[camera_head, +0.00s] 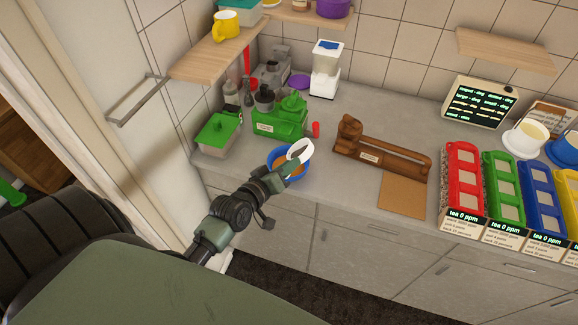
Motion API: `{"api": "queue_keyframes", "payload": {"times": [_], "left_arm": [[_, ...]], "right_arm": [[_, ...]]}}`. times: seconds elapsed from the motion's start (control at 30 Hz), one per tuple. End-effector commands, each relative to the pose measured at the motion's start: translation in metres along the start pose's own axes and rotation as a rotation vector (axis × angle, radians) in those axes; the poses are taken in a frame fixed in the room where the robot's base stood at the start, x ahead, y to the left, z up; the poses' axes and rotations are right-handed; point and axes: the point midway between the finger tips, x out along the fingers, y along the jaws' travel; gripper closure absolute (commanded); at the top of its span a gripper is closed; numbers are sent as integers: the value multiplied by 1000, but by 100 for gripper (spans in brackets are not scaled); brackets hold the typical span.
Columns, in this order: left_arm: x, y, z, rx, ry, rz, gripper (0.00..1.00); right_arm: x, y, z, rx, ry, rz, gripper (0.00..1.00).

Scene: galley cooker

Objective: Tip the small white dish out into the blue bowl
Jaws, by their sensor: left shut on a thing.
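The blue bowl (305,172) stands on the grey counter near its front edge, with something orange-brown showing inside. The small white dish (298,147) is over the bowl's far right side and looks tilted. My left gripper (283,168) reaches in from the lower left over the bowl and is shut on the dish. The gripper and the dish hide part of the bowl's inside. I cannot tell whether anything is left in the dish. My right gripper is not in view.
A green caddy (278,121) and a green-lidded tub (216,133) stand behind and left of the bowl. A brown wooden holder (372,151) is to the right. Coloured tea racks (465,175) stand farther right. A wooden shelf (217,52) overhangs the left side.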

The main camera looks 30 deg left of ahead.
Motion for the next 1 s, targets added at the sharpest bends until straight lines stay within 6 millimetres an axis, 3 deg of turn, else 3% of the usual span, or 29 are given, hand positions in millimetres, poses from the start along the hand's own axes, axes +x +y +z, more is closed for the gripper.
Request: {"api": "queue_keyframes", "payload": {"times": [1.0], "left_arm": [[-1, -2, -2, -76, 2, 33, 100]], "right_arm": [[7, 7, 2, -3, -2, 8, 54]]}}
